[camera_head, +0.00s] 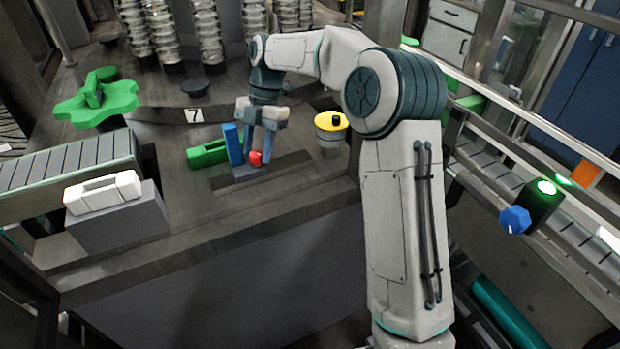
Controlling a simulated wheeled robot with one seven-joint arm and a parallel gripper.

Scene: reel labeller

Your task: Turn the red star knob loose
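The red star knob (255,158) sits low on a grey block in a recess of the dark machine table. My gripper (257,155) points down over it from above, its fingers reaching to the knob's height. One finger shows at the knob's right; the view at its left is partly taken up by a blue upright plate (233,144). The knob is small here, and I cannot tell whether the fingers touch it or stand apart from it.
A green block (207,153) lies left of the blue plate. A yellow-topped cylinder (331,123) stands to the right. A green star wheel (97,98), a white handled piece (103,192) on a grey block and a conveyor (70,165) are at left. Metal spiral columns (209,35) stand behind.

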